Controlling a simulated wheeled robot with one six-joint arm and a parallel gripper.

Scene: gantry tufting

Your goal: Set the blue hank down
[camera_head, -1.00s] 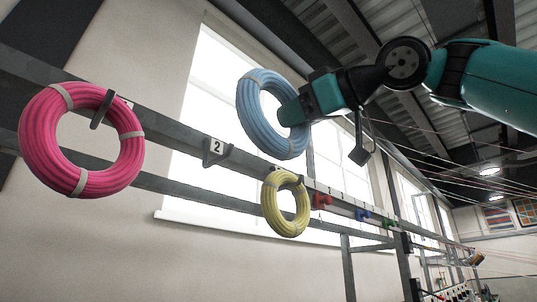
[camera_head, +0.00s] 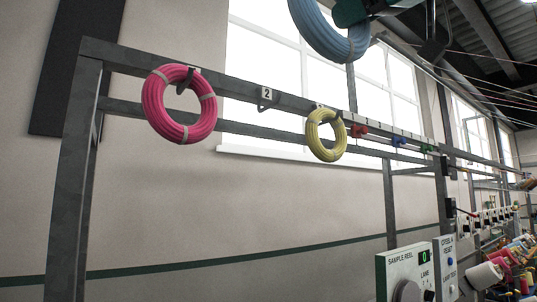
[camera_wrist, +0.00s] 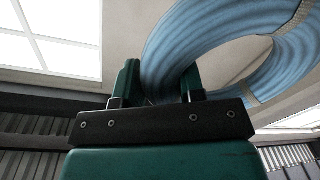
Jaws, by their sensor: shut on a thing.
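The blue hank (camera_head: 322,36) is a coiled ring with pale ties, partly cut off by the top edge of the head view. My gripper (camera_wrist: 160,85) is shut on one side of the hank (camera_wrist: 205,40), its two green fingers on either side of the coil in the wrist view. The hank is held up in the air, above the rail in the picture. A grey rail (camera_head: 225,86) carries an empty hook marked 2 (camera_head: 265,98). A pink hank (camera_head: 180,104) hangs on the hook to its left, and a yellow hank (camera_head: 326,135) hangs to its right.
Red, blue and green clips (camera_head: 398,141) sit along the rail further right. A control box labelled sample reel (camera_head: 405,272) stands at lower right, with coloured spools (camera_head: 510,265) beyond. A grey post (camera_head: 72,190) holds the rail's left end.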

